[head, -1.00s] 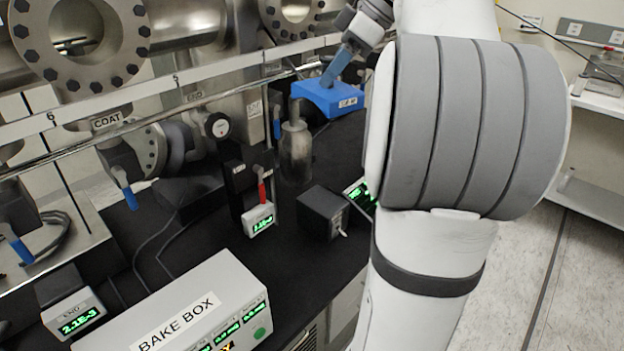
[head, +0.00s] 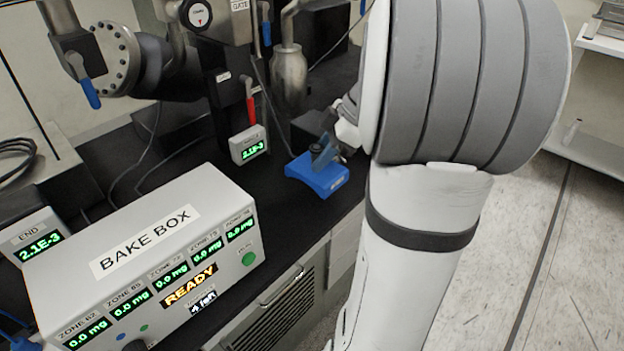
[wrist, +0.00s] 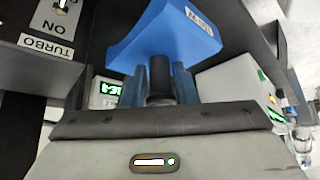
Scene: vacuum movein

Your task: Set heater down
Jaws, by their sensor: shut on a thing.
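The heater is a blue block with a small white label and a dark knob on top. In the head view the heater (head: 322,181) is at the black bench top, near its front edge, right of the bake box. My gripper (head: 326,150) is above it, partly hidden behind my arm. In the wrist view the fingers of my gripper (wrist: 160,82) are shut on the dark knob of the heater (wrist: 165,35). Whether the underside of the heater touches the bench is hard to tell.
The white bake box (head: 150,250) reads READY and stands left of the heater. A small gauge display (head: 248,145) and a metal cylinder (head: 289,75) are behind it. The bench's front edge (head: 300,262) is close. A TURBO switch panel (wrist: 55,25) shows in the wrist view.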

